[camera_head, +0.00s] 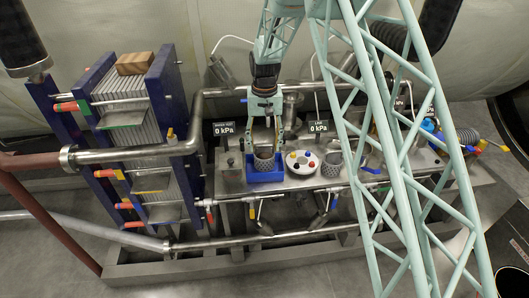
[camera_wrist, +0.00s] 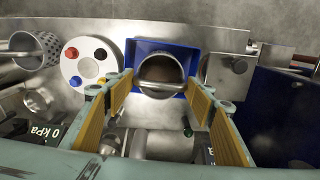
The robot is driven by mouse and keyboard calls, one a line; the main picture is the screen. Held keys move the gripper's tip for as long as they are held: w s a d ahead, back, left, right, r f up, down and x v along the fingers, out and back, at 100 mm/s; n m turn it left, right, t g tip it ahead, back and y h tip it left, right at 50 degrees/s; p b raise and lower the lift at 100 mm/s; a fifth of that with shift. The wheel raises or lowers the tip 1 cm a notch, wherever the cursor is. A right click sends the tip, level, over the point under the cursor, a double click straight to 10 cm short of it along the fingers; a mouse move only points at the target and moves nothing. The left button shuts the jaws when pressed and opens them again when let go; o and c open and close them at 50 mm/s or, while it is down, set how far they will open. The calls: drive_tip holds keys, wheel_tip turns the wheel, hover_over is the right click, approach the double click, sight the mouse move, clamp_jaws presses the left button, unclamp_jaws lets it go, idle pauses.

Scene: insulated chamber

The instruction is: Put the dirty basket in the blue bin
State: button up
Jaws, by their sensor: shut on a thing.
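The blue bin (camera_head: 266,178) stands on the metal bench, and it also shows in the wrist view (camera_wrist: 189,50). A metal mesh basket (camera_head: 264,158) is inside or just over the bin; I cannot tell whether it touches the floor. In the wrist view I look into the top of this basket (camera_wrist: 160,72), which appears grey with a brownish inside. My gripper (camera_head: 263,144) points down from above, its fingers on both sides of the basket rim and shut on it. In the wrist view my gripper (camera_wrist: 160,80) has yellow-padded fingers.
A white round holder (camera_head: 302,162) with coloured caps sits right of the bin. A second perforated basket (camera_head: 332,164) stands beyond it, also visible in the wrist view (camera_wrist: 36,48). Pipes and gauge displays (camera_head: 318,127) are behind. A blue-framed plate stack (camera_head: 122,110) is left.

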sight(265, 151)
idle(0.3)
drive_tip(key=shift+f, duration=1.85)
drive_tip(key=shift+f, duration=0.1)
drive_tip(key=o, duration=1.2)
drive_tip(key=shift+r, duration=6.1)
